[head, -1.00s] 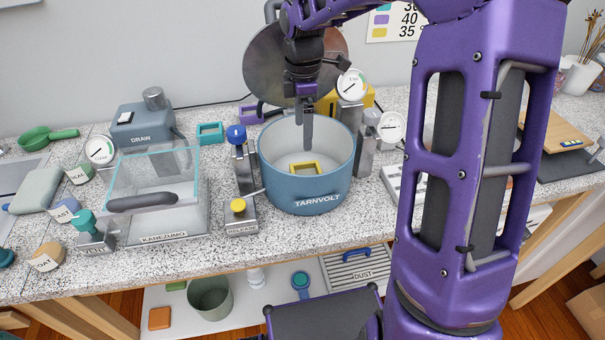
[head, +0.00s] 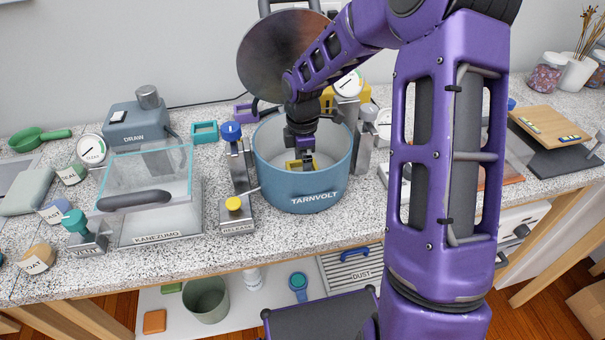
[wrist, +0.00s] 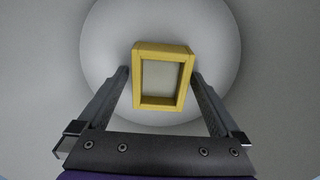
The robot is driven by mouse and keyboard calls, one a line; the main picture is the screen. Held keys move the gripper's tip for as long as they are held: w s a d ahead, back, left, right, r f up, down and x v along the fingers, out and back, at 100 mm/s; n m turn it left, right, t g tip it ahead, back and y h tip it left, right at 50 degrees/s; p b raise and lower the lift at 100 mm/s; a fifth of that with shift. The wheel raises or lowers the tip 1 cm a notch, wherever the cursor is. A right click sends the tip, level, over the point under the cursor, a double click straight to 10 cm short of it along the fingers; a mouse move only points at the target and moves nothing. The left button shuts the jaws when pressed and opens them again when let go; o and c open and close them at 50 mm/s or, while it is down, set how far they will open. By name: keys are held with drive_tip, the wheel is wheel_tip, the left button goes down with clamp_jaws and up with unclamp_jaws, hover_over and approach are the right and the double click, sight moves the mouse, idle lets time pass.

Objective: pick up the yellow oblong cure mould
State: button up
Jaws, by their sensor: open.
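The yellow oblong cure mould (wrist: 146,49) is a yellow rectangular frame with a pale grey middle. It lies at the bottom of the blue TARNVOLT pot (head: 300,196). My gripper (wrist: 160,73) is open, with one finger on each side of the mould in the wrist view and a gap visible at each side. In the head view my gripper (head: 302,166) is down inside the pot and hides part of the mould (head: 290,166).
The pot's round wall surrounds my gripper, and its metal lid (head: 280,55) stands raised behind. A valve post with a blue knob (head: 231,131) stands close on the left. A gauge (head: 349,82) stands behind right. A glass-topped KANEZUMO box (head: 150,223) is farther left.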

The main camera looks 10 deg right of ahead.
drive_tip(key=c, duration=1.3)
